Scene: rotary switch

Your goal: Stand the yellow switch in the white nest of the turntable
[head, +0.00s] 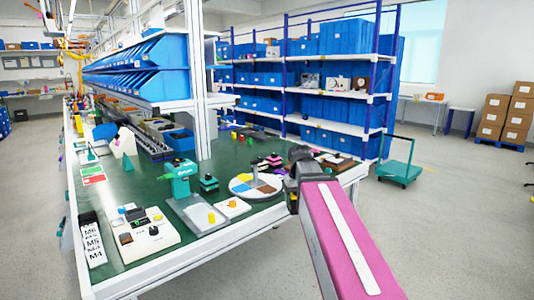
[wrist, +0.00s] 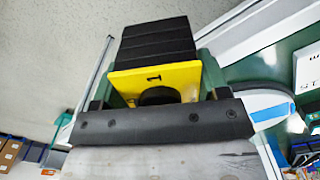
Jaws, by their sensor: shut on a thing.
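The yellow switch (wrist: 184,76) is in my gripper (wrist: 155,85) in the wrist view. Its yellow face bears a "1" and a dark round part, partly hidden by the gripper's grey edge. The turntable is a round disc with white, yellow, brown and blue sectors. Its white nest (head: 239,183) appears to be on the left side of the disc; its detail is too small to tell. Part of the disc's rim (wrist: 283,112) shows in the wrist view.
A control box (head: 146,234) is at the front left. Small dark and pink parts (head: 273,160) lie behind the disc. The bench's white front edge (head: 205,256) is close.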

